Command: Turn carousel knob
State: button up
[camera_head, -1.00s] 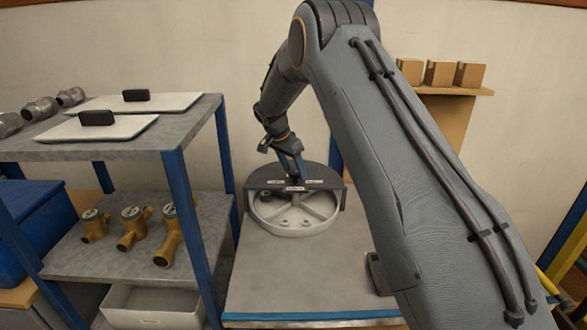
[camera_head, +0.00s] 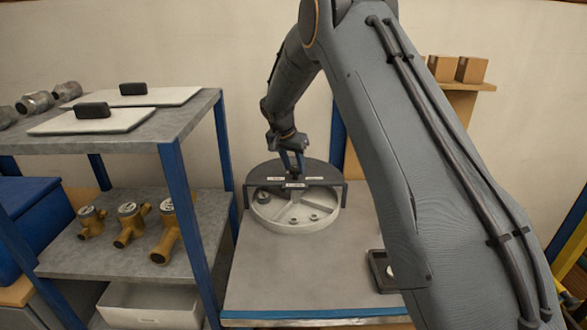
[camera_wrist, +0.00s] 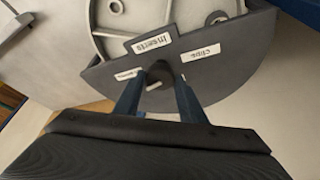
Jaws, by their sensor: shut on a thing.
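The carousel is a round light-grey tray with spokes (camera_head: 297,226), at the back of the bench in the head view. A dark half-round cover (camera_head: 318,172) with white labels lies over its rear half. My gripper (camera_head: 293,174) reaches down to the cover from above. In the wrist view its blue fingers (camera_wrist: 159,84) are shut on the knob (camera_wrist: 160,71), which stands between the tips and is partly hidden. Small round parts show in the carousel's open front half.
A shelf unit (camera_head: 185,175) on the left holds white trays, grey fittings and brass meters. The bench front (camera_head: 290,275) is clear.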

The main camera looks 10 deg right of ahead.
jog(key=n, duration=0.2)
jog(key=n+t+y+b, duration=0.1)
jog(key=n, duration=0.1)
jog(key=shift+s+d+y, duration=0.1)
jog(key=shift+d+y, duration=0.05)
jog(key=shift+y, duration=0.15)
jog(key=n+y, duration=0.1)
jog(key=n, duration=0.3)
jog(key=shift+d+b, duration=0.15)
jog(key=shift+b, duration=0.2)
jog(key=n+y+b, duration=0.1)
jog(key=n+b, duration=0.1)
jog(key=shift+d+f+n+y, duration=0.1)
jog(key=shift+f+n+y, duration=0.05)
jog(key=shift+n+y, duration=0.2)
jog(key=n+y+b, duration=0.1)
jog(key=n+b, duration=0.3)
jog(key=shift+r+g, duration=0.2)
jog(key=shift+g, duration=0.1)
jog(key=o, duration=1)
